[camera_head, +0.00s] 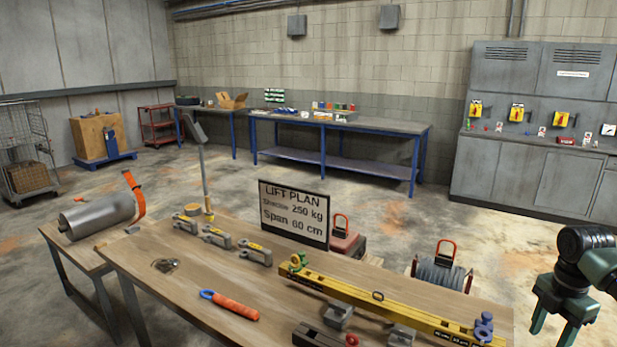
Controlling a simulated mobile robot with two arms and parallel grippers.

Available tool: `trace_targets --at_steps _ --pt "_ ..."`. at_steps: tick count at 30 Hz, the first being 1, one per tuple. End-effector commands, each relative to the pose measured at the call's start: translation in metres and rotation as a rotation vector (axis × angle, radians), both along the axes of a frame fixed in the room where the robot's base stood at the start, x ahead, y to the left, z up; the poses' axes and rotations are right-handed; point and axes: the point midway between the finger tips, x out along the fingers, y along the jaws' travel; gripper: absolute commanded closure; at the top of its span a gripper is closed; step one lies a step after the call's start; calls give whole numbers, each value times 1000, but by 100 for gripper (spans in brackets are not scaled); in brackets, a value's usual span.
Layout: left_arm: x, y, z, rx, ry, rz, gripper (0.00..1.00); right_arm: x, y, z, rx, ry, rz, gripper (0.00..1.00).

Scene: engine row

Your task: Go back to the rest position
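My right gripper (555,332) hangs at the lower right, beyond the right end of the wooden table (190,298). Its two fingers point down and stand apart, with nothing visible between them. The fingertips are near the bottom edge of the view. My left gripper is not in view.
A lift plan sign (293,213) stands at the table's back edge. Several grey shackle-like pieces (216,237) and an orange-handled tool (236,306) lie on the table. A metal cylinder (97,215) rests on a side table. Open floor lies behind, before a blue workbench (340,124).

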Motion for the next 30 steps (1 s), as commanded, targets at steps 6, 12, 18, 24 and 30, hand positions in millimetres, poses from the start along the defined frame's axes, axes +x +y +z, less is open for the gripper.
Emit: trace_targets --at_steps 6,12,18,24,30 --pt "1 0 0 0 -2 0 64 -16 -34 -4 -37 1 -78 52" --pt "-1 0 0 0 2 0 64 -23 -67 -54 -112 -37 -282 52" --pt "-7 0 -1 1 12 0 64 -47 -116 -118 -225 -98 -528 52" --pt "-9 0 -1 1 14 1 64 -116 -197 -204 -417 -240 -840 52" --pt "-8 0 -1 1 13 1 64 -223 -277 -265 -573 -461 -1053 52"
